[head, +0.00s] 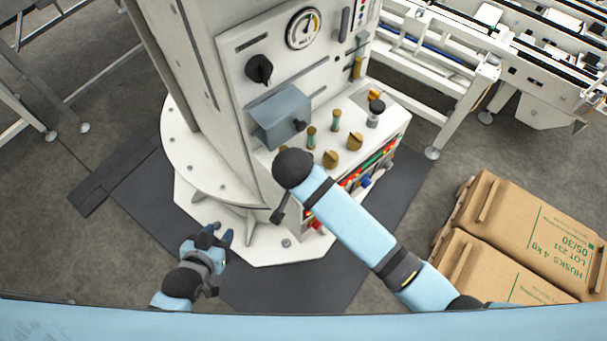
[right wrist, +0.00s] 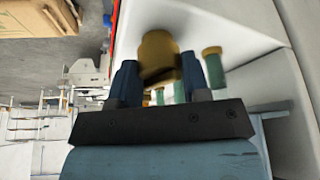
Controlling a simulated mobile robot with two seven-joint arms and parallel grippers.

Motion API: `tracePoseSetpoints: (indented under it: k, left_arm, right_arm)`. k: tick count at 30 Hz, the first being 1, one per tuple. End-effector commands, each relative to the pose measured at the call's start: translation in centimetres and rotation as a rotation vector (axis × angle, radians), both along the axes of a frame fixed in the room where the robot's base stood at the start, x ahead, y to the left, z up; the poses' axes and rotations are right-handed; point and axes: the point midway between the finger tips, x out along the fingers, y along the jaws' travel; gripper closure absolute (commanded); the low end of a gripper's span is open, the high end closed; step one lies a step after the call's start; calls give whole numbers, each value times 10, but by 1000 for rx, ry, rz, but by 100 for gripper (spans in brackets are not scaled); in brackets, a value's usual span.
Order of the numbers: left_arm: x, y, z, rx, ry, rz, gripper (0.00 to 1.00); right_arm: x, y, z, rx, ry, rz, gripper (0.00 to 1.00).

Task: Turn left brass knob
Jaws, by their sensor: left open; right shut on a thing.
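In the right wrist view a brass knob (right wrist: 158,48) stands between the two blue fingers of my right gripper (right wrist: 160,72), which is shut on it. In the head view two brass knobs, a nearer one (head: 330,160) and a farther one (head: 354,141), show on the white console shelf. My right arm and its black joint cover the part of the shelf to their left. The right gripper is hidden there, so the head view does not show which knob it holds. My left gripper (head: 219,233) is open and empty, low beside the column base, away from the knobs.
Green-and-brass pegs (head: 311,136) stand behind the knobs; one shows right of the held knob in the right wrist view (right wrist: 213,68). A grey box (head: 281,115) juts from the panel. Cartons (head: 535,225) stand at right.

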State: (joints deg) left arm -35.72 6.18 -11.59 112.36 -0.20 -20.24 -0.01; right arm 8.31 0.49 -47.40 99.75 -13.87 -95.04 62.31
Motion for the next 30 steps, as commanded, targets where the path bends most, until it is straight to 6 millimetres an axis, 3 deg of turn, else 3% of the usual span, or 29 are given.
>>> tracePoseSetpoints:
  k: [8,9,12,30]
  left_arm:
    - [0,0,1,0,-2,0,57]
    - [0,0,1,0,-2,0,57]
    - [1,0,1,0,-2,0,57]
    - [1,0,1,-1,-3,0,57]
  right_arm:
    - [1,-1,1,-1,-2,-1,81]
    - [1,-1,1,-1,-2,-1,55]
    - [1,-1,0,-1,-2,-1,32]
    - [0,0,0,-1,-1,6,32]
